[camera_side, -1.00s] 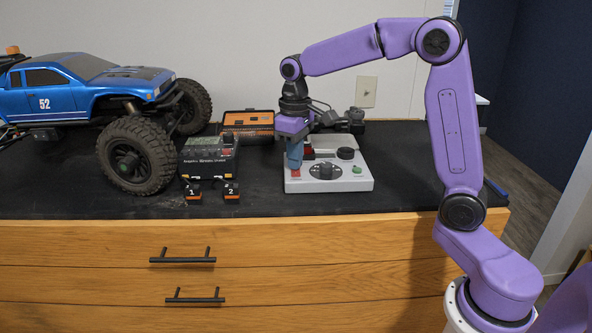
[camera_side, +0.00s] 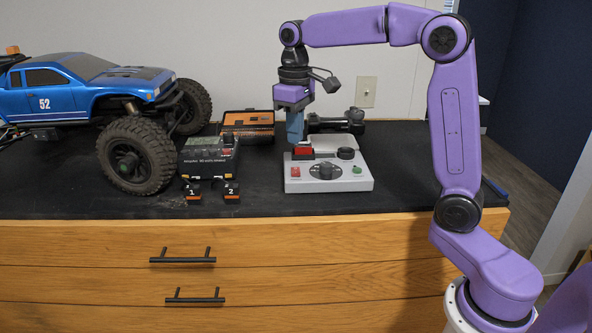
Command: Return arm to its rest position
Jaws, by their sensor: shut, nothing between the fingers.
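My gripper (camera_side: 295,141) has blue fingers that point straight down. It is shut and empty. It hangs over the back left part of the grey control box (camera_side: 325,182), just above or behind the red rocker switch (camera_side: 303,151); I cannot tell whether it touches anything there. The box also carries a red button (camera_side: 295,171) at the front left, a dark round dial (camera_side: 325,171) in the middle, a green button (camera_side: 357,170) at the front right and a black knob (camera_side: 346,153) at the back right.
A blue crawler truck (camera_side: 75,95) stands at the left. A black charger box (camera_side: 209,160), two small blocks numbered 1 (camera_side: 192,192) and 2 (camera_side: 231,191), and an open orange case (camera_side: 248,125) lie between it and the control box. A dark tool (camera_side: 340,122) lies behind the control box.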

